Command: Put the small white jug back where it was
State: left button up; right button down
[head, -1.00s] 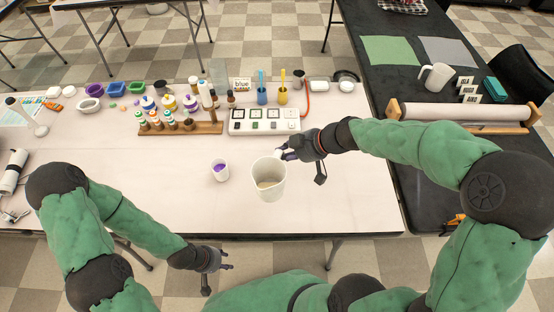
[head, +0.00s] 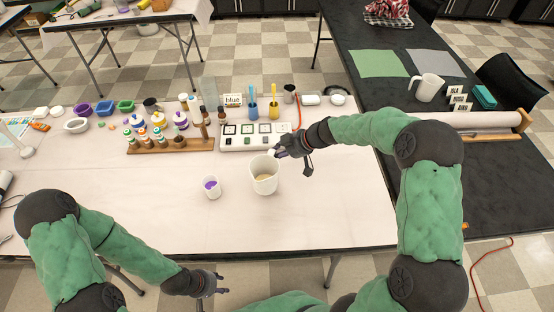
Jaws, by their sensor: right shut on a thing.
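The small white jug (head: 265,183), with something beige inside, is upright over the front middle of the white table (head: 330,215). My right gripper (head: 277,153) is shut on its upper right side, at the handle. The fingers partly hide the handle, and I cannot tell whether the base touches the table. A small white cup (head: 212,192) with purple contents stands just left of the jug. My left gripper (head: 222,284) is empty and open, low in front of the table edge. Another white jug (head: 427,88) stands on the black table (head: 385,95).
A white device with square panels (head: 255,135) and a wooden rack of small bottles (head: 165,143) stand behind the jug. Blue (head: 252,111) and yellow (head: 274,111) cups are farther back. A paper roll (head: 480,120) lies at right. The table's right front is clear.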

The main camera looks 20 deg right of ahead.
jog(key=shift+w+d+f+b, duration=0.15)
jog(key=shift+f+b, duration=0.25)
jog(key=shift+f, duration=0.55)
jog(key=shift+w+a+f+b, duration=0.1)
jog(key=shift+f+b, duration=0.25)
jog(key=shift+f, duration=0.6)
jog(key=shift+r, duration=0.1)
jog(key=shift+f, duration=0.2)
jog(key=c, duration=1.2)
grip_release()
jog(key=shift+r, duration=0.1)
jog(key=shift+r, duration=0.15)
jog(key=p+v, duration=0.2)
jog(key=v, duration=1)
jog(key=shift+d+p, duration=0.1)
jog(key=shift+p, duration=0.3)
